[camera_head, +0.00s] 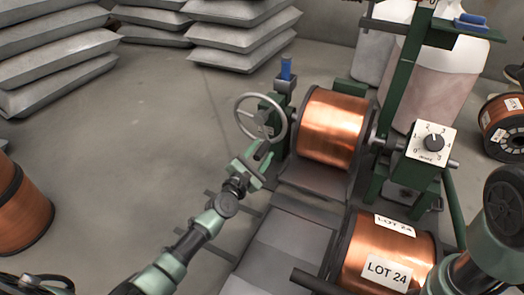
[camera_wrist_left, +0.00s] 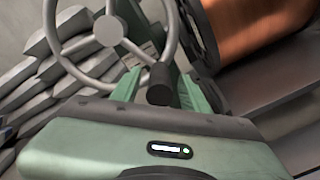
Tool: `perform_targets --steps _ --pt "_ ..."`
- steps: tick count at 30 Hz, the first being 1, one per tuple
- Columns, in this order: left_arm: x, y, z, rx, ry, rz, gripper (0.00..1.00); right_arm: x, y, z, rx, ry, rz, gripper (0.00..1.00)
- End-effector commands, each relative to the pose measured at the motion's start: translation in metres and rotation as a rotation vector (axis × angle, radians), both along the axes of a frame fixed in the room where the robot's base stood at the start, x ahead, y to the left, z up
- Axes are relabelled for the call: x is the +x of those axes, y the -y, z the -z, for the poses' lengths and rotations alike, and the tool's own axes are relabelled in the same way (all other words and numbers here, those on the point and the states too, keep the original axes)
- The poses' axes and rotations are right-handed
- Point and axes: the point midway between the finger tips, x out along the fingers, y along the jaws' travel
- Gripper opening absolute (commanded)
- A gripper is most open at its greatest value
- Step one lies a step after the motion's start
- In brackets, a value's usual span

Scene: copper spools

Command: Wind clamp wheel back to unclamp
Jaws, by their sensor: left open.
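The clamp wheel (camera_head: 261,118), a grey spoked handwheel, stands on the left side of the green spool stand, beside a mounted copper spool (camera_head: 333,126). Its dark crank handle (camera_head: 262,150) sticks out from the lower rim toward me. My left gripper (camera_head: 257,163) is just below the wheel, at the handle. In the left wrist view the wheel (camera_wrist_left: 110,31) fills the upper left, and the dark handle (camera_wrist_left: 160,84) sits between the two green fingers of my open gripper (camera_wrist_left: 158,92). I cannot tell whether either finger touches it. My right gripper is not in view.
A spool labelled LOT 24 (camera_head: 388,256) sits in front of the stand. A dial box (camera_head: 431,143) is on the stand's right side. Grey sacks (camera_head: 240,35) are stacked behind, and another copper spool (camera_head: 20,212) is at left. The floor left of the stand is clear.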

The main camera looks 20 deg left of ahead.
Motion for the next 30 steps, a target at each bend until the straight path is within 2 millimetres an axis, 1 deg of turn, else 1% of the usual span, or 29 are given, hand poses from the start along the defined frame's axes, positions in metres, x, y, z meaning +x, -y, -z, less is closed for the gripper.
perform_targets --steps 1,6,9,12,17,26,29,30 --pt "-0.007 -0.001 -0.001 0.002 -0.003 0.001 0.45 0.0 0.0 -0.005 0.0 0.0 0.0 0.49" --pt "-0.037 -0.005 -0.001 0.003 -0.005 0.002 0.45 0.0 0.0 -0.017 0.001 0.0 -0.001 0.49" --pt "-0.053 -0.007 -0.001 0.002 -0.005 0.003 0.45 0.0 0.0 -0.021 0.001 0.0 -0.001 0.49" --pt "-0.064 -0.008 0.0 0.002 -0.004 0.002 0.45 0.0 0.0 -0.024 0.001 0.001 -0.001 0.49" --pt "-0.071 -0.009 0.001 0.0 -0.003 0.002 0.45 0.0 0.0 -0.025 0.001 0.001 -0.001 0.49" --pt "-0.071 -0.01 0.0 0.015 -0.001 0.0 0.45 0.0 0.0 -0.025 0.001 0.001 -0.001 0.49" --pt "-0.071 -0.011 -0.002 0.125 0.015 -0.007 0.45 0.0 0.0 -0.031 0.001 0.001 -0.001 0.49" --pt "-0.07 -0.013 -0.003 0.207 0.026 -0.012 0.45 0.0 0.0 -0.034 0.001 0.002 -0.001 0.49"
